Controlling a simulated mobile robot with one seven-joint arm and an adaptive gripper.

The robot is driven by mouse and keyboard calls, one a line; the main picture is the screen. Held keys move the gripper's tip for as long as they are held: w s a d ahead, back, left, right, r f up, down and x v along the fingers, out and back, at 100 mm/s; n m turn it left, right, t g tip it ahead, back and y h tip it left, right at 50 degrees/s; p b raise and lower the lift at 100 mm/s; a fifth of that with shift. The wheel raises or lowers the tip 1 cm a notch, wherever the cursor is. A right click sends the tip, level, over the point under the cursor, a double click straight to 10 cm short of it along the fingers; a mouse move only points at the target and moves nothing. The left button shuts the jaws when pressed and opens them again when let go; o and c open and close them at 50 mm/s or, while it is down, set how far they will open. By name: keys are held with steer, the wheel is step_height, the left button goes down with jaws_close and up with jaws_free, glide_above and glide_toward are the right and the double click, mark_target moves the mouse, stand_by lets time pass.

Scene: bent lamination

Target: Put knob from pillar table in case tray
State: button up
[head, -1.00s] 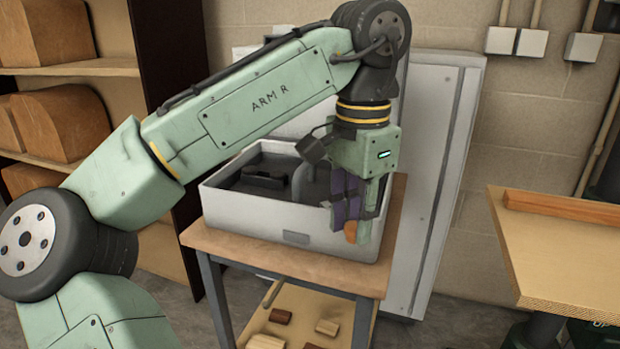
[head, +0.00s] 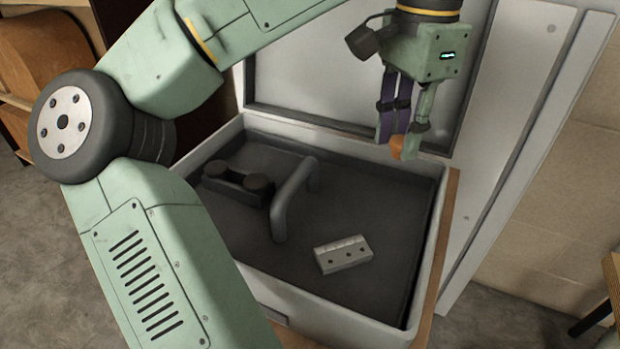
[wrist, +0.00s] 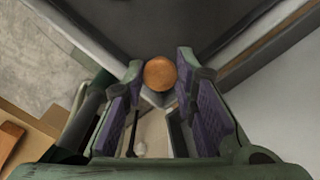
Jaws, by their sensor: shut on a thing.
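The knob (head: 397,145) is a small orange-brown wooden piece held at the tips of my gripper (head: 402,140). In the wrist view the round knob (wrist: 160,74) sits between the two purple-padded fingers of my gripper (wrist: 161,80). My gripper is shut on it and points down, over the back right part of the case. The case tray is the dark, shallow inside (head: 385,215) of an open light-grey case (head: 432,225) with its lid (head: 335,75) raised at the back. The knob appears above the tray floor, apart from it.
In the tray lie a dark block with two round knobs (head: 238,183), a grey curved handle (head: 292,200) and a pale block with holes (head: 343,254). The case stands on a wooden-topped table (head: 440,290). A wooden edge shows at far right (head: 612,285).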

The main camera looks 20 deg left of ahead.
mark_target(386, 205)
steer(key=shift+w+f, duration=0.1)
steer(key=shift+w, duration=0.25)
step_height(386, 205, down, 10)
steer(key=shift+r+b, duration=0.2)
steer(key=shift+b, duration=0.1)
steer(key=shift+f, duration=0.15)
steer(key=o, duration=0.7)
steer(key=shift+o, duration=0.2)
step_height(386, 205, up, 12)
steer(key=shift+r+p, duration=0.15)
steer(key=shift+p, duration=0.3)
